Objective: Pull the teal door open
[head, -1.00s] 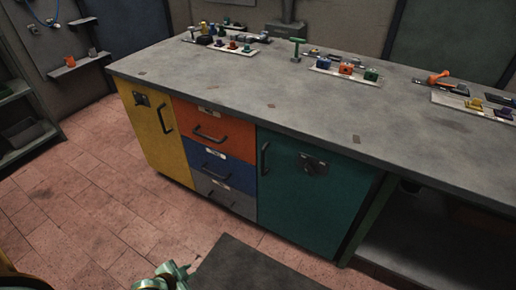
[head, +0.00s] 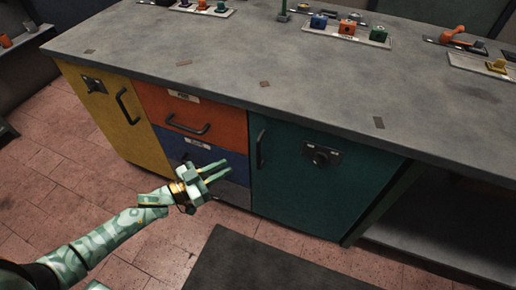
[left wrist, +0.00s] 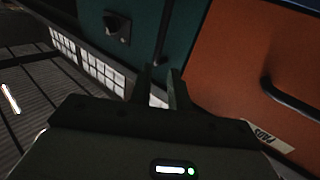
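The teal door (head: 300,195) is shut at the right of the workbench front. Its dark upright bar handle (head: 260,148) is near the door's left edge. A dark plate with a round knob (head: 321,157) sits at its upper middle. My left gripper (head: 225,172) is left of the handle, in front of the blue and grey drawers, apart from the door. Its two fingers are spread and empty. In the left wrist view the fingers (left wrist: 162,88) point towards the teal door (left wrist: 150,15), with the dark handle (left wrist: 163,35) beyond them. My right gripper is out of view.
The orange drawer (head: 160,112), blue drawer (head: 178,147) and yellow door (head: 108,105) are left of the teal door. Right of it is an open bay (head: 440,215). A dark mat (head: 260,265) lies on the floor in front. Small devices stand on the worktop (head: 250,60).

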